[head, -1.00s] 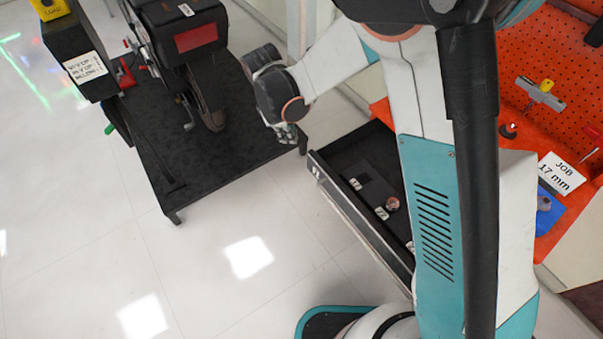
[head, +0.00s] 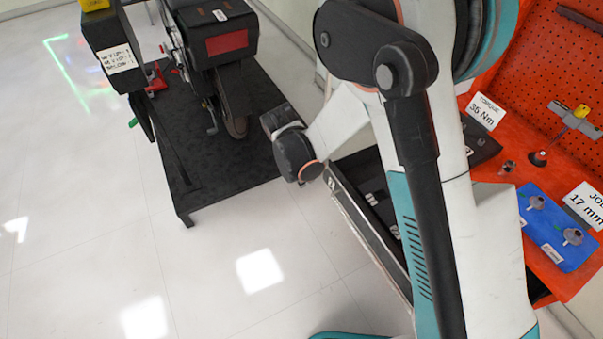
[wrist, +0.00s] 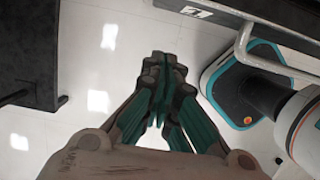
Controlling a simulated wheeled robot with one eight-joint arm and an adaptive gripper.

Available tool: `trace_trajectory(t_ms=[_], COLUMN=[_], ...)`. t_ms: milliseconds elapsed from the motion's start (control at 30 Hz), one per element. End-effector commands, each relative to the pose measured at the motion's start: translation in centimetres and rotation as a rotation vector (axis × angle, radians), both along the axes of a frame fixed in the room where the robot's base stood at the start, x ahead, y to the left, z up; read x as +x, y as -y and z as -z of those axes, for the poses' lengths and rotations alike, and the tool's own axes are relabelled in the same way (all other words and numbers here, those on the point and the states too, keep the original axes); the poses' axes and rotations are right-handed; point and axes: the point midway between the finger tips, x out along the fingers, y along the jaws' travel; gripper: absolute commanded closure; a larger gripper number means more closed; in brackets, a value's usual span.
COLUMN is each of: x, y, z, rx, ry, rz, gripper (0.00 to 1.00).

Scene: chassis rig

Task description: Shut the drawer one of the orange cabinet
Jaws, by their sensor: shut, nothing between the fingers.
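The drawer (head: 372,232) of the orange cabinet (head: 522,172) stands pulled out in the head view, with a dark interior holding small items. My arm covers much of it, so how far it is open is unclear. In the wrist view, the drawer front (wrist: 230,10) crosses the top with a white mark, and a metal bar handle (wrist: 243,38) shows at upper right. My gripper (wrist: 163,62) is shut and empty, over floor in that view, apart from the drawer front. In the head view my wrist is by the drawer's far left end, and the fingers are mostly hidden.
A black table (head: 215,150) with a motor-like machine stands to the left of the drawer, and its edge also shows in the wrist view (wrist: 30,50). The cabinet top holds a blue tray (head: 545,235) and cards. Open white floor (head: 230,230) lies in front.

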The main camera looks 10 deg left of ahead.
Motion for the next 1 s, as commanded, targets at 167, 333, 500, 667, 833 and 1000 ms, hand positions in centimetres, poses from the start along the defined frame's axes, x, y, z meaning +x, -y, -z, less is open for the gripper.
trace_trajectory(t_ms=[167, 333, 500, 667, 833, 1000], x=[0.9, 2.0, 2.5, 2.5, 2.5, 3.4], y=[1.5, 3.1, 3.7, 3.8, 3.8, 4.3], z=[2.3, 2.2, 2.0, 2.0, 2.0, 2.0], rx=[0.0, 0.0, 0.0, 0.0, 0.0, 0.0], ry=[0.0, 0.0, 0.0, 0.0, 0.0, 0.001], rz=[0.004, 0.003, 0.001, 0.0, 0.0, 0.003], gripper=[1.0, 1.0, 1.0, 1.0, 1.0, 1.0])
